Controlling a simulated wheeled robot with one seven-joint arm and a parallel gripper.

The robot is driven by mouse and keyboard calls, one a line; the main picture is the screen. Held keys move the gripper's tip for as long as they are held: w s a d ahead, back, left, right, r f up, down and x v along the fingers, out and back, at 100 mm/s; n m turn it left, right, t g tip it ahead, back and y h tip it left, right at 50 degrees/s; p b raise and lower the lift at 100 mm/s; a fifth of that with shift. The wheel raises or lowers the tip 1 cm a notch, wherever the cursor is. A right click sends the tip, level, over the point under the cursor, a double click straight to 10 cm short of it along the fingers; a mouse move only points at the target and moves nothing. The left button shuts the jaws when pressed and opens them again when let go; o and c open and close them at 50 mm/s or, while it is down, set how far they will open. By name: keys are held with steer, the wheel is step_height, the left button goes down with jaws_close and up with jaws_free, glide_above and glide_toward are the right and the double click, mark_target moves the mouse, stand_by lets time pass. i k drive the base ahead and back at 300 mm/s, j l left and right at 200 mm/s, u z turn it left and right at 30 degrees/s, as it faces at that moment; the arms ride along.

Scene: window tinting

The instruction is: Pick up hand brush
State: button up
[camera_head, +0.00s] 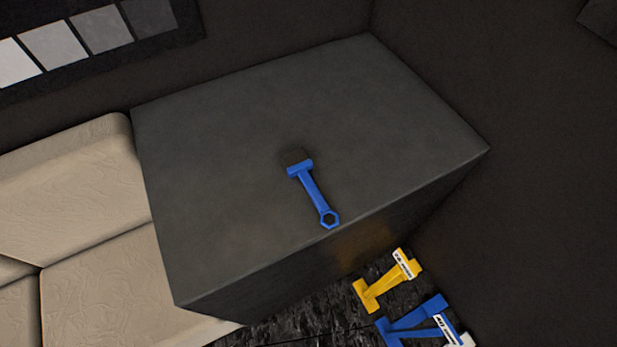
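The hand brush (311,190) lies on top of a dark grey block-shaped table (230,130). It has a blue handle with a ring-shaped end close to the table's front edge, and a dark head pointing toward the back left. The dark head is hard to tell from the table top. Nothing touches or covers the brush. My gripper is not in this view.
A beige cushioned sofa (90,190) adjoins the table's left side. On the dark floor at the lower right are a yellow tool-like part (383,282) and a blue one (415,322). The table top around the brush is clear. A panel of grey swatches (52,45) hangs at the upper left.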

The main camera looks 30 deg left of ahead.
mark_target(296, 162)
steer(key=i+l+u, duration=0.1)
steer(key=u, duration=1.9)
steer(key=k+l+u, duration=0.1)
steer(key=l+u, duration=0.15)
steer(key=l, duration=0.4)
